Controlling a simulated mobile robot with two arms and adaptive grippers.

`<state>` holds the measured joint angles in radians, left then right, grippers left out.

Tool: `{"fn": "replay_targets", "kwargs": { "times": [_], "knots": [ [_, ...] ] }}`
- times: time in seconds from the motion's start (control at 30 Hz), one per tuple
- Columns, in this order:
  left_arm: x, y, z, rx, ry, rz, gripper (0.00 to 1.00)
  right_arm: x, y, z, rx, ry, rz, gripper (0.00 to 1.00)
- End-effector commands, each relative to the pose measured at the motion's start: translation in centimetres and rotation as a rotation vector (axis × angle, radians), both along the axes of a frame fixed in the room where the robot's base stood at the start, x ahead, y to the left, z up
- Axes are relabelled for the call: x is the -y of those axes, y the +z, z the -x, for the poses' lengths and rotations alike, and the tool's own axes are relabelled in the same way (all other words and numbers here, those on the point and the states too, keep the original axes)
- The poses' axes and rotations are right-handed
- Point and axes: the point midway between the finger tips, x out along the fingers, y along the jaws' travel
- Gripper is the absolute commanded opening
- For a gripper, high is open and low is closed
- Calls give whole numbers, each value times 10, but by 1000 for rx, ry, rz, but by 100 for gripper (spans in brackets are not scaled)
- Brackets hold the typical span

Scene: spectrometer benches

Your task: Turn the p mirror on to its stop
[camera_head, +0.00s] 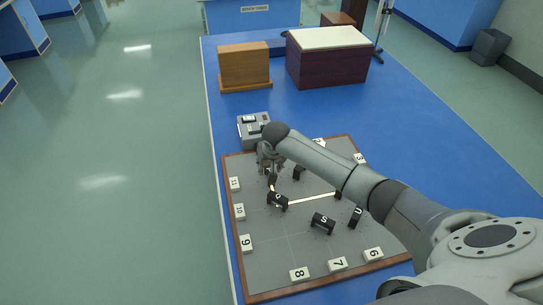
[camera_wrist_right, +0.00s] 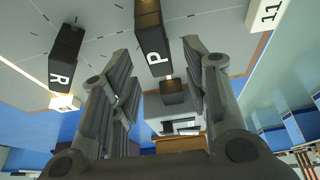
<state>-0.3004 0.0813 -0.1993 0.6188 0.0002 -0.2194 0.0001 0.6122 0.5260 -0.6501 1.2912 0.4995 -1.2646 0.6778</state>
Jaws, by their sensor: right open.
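The p mirror is a dark block with a white P (camera_wrist_right: 152,38). In the head view it is the dark block (camera_head: 278,202) at the left of the grey board, below my right gripper's hand, where the lit beam bends. My right gripper (camera_head: 270,174) points down above the board. In the right wrist view its two fingers (camera_wrist_right: 158,48) are apart, one on each side of the P block, with visible gaps. I cannot tell how far the fingertips are above it. My left gripper is not in view.
The R block (camera_wrist_right: 65,55) stands close beside P, and the S block (camera_head: 323,223) is farther forward. Numbered tags such as 11 (camera_head: 235,184) line the board's edge. A grey box (camera_head: 247,133) and a wooden box (camera_head: 245,68) stand behind. Blue bench is clear at the right.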

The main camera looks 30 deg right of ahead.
Motion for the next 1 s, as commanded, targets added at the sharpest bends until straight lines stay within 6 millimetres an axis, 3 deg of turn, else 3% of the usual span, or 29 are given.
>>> {"fn": "replay_targets", "kwargs": {
  "times": [0.5,0.7,1.0],
  "knots": [
    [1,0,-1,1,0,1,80,-7,77,30,3,-2,0,43],
    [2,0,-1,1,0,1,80,-9,89,36,1,-1,1,43],
    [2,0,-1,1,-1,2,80,-9,91,36,1,-2,0,43]
  ]
}}
